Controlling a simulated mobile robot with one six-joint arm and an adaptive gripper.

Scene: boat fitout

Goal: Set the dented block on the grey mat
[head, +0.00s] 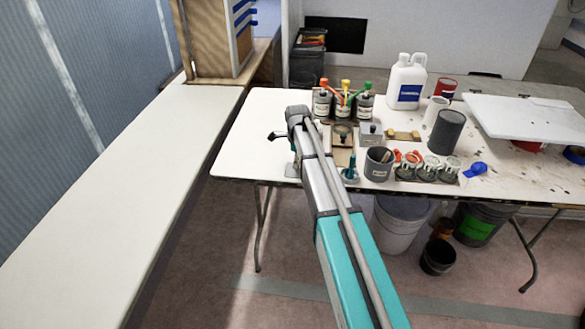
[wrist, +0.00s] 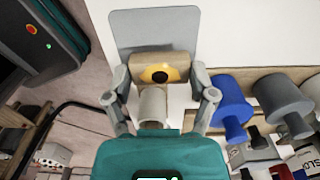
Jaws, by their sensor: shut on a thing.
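In the wrist view my gripper (wrist: 160,82) is shut on a tan block (wrist: 175,61), with a finger on each side. The block has a yellow patch with a dark hollow in it, and a pale rounded part below it, nearer the camera. The grey mat (wrist: 150,24), with rounded corners, lies on the white table just past the block; the block hides its near part. I cannot tell whether the block touches the mat.
Close right of the gripper stand blue (wrist: 232,95) and grey (wrist: 283,97) capped pieces. In the head view, bottles (head: 322,105), a white jug (head: 407,82), a grey can (head: 379,164) and several jars crowd the white table (head: 250,150). Its left corner is clearer.

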